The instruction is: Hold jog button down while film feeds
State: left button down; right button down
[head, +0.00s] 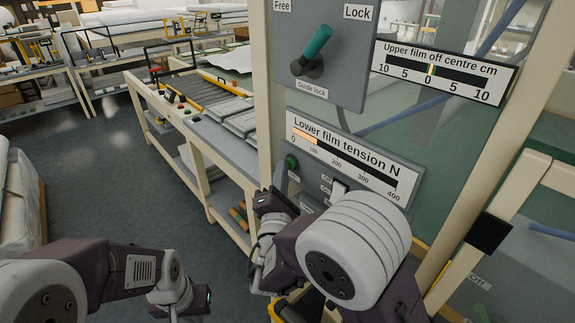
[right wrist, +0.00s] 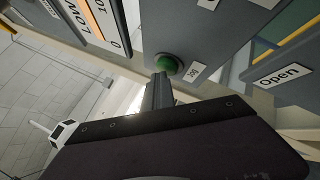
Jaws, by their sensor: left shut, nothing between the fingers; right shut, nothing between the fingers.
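A green round button (head: 291,162) sits on the grey panel under the lower film tension gauge (head: 345,165). In the head view my right gripper (head: 272,200) is below the button, partly hidden by my own arm. My left gripper (head: 205,298) is low at the bottom edge, shut and empty, away from the panel.
The guide lock lever (head: 316,43) leans toward Lock. The off-centre gauge (head: 445,72) marks near zero; the tension bar is filled to about 100.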

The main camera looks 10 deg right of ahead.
jog(key=shift+s+a+b, duration=0.35)
jog(key=shift+s+a, duration=0.1)
jog(key=shift+a, duration=0.2)
jog(key=shift+s+a+b, duration=0.3)
jog(key=shift+s+a, duration=0.45)
jog(key=shift+a, duration=0.25)
jog(key=shift+s+a+b, duration=0.25)
jog(key=shift+s+a, duration=0.5)
jog(key=shift+a, duration=0.25)
